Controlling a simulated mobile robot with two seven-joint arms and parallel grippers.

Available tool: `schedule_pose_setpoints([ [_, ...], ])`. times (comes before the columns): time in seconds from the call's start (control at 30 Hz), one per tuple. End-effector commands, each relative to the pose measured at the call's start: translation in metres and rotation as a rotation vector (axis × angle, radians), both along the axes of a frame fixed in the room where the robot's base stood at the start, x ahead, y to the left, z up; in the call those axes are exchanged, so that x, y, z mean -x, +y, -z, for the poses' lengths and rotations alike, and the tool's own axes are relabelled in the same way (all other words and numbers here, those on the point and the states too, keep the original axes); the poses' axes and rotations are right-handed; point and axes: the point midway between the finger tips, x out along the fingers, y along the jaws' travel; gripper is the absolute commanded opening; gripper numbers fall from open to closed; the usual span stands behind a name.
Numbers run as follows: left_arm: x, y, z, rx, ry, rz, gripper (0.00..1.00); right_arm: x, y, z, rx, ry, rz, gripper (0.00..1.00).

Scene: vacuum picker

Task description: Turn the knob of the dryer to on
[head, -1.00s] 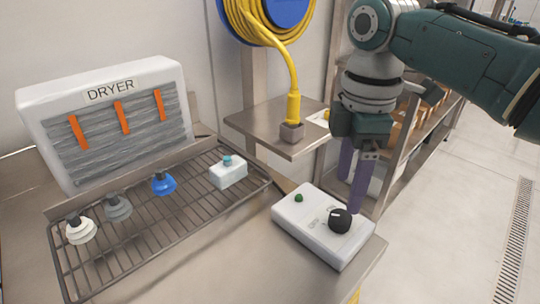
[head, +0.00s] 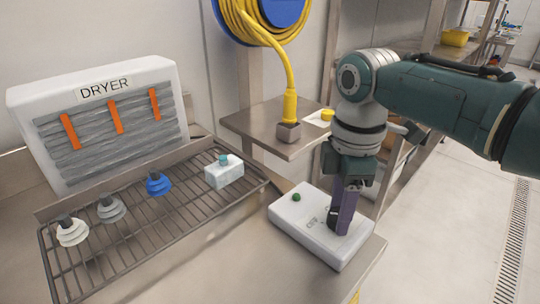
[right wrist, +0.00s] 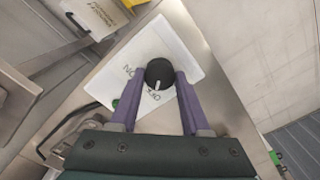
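The white control box (head: 300,232) sits at the counter's front right corner, with a small green light or button (head: 296,197). Its round black knob (right wrist: 160,73) shows clearly in the right wrist view; the white mark on it points down toward the lettering that looks like OFF. In the head view the knob is mostly hidden behind my fingers. My right gripper (head: 341,222) points down over the box. Its purple fingers stand open on either side of the knob, and I cannot tell whether they touch it. The dryer panel (head: 105,88) stands at the left. My left gripper is not in view.
A yellow hose (head: 288,70) runs down to a small side shelf (head: 262,120) behind. Open floor lies to the right.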

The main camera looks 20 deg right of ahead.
Motion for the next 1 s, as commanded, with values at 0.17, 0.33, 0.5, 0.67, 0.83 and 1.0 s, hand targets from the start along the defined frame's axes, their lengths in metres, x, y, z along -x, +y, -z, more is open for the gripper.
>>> schedule_pose_setpoints([
  [0.17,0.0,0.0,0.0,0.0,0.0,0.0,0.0,0.0,0.0,0.0,0.0,0.0,0.0,0.25],
  [0.33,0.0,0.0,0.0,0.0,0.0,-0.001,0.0,0.0,0.0,0.0,0.0,0.001,0.0,0.06],
  [0.5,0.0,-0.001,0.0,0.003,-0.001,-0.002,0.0,0.0,0.0,0.0,0.0,0.001,0.0,0.0],
  [0.67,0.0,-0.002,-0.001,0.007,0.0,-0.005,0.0,0.0,0.0,-0.001,-0.001,0.002,0.01,0.0],
  [0.83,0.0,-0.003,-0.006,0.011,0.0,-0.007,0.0,0.0,0.0,-0.002,0.0,0.002,0.059,0.0],
  [1.0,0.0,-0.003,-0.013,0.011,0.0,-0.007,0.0,0.0,0.0,-0.003,-0.002,0.002,0.162,0.0],
])
